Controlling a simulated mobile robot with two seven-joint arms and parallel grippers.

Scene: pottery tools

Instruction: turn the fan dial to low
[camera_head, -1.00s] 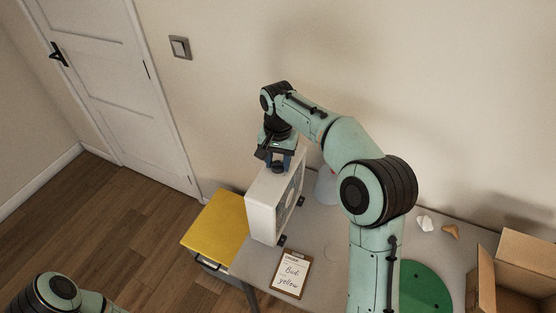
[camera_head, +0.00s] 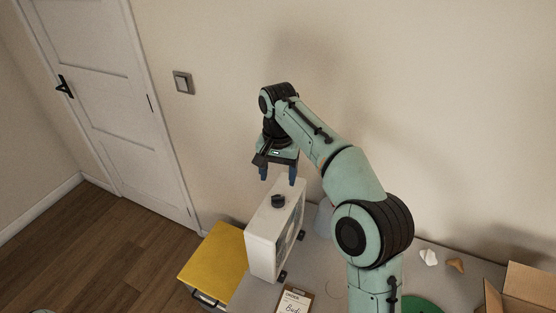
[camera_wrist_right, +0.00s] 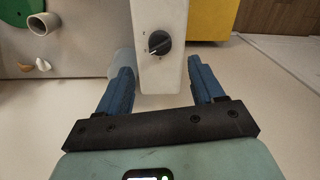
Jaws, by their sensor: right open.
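The white box fan (camera_head: 262,231) stands upright on the grey table. Its black dial (camera_head: 278,201) is on the fan's top face. My right gripper (camera_head: 278,176) is open and empty above the dial, clear of it. In the right wrist view, the dial (camera_wrist_right: 159,42) shows a pale pointer line, with small marks on the white top that are too small to read. There the blue fingertips of my right gripper (camera_wrist_right: 161,74) are spread wide, apart from the fan. My left gripper is not in view.
A yellow-topped cabinet (camera_head: 214,262) stands left of the fan. An order clipboard (camera_head: 294,301) lies in front of it. A cardboard box (camera_head: 527,291), two small pieces (camera_head: 428,257) and a green disc (camera_head: 420,303) are to the right. The wall is close behind.

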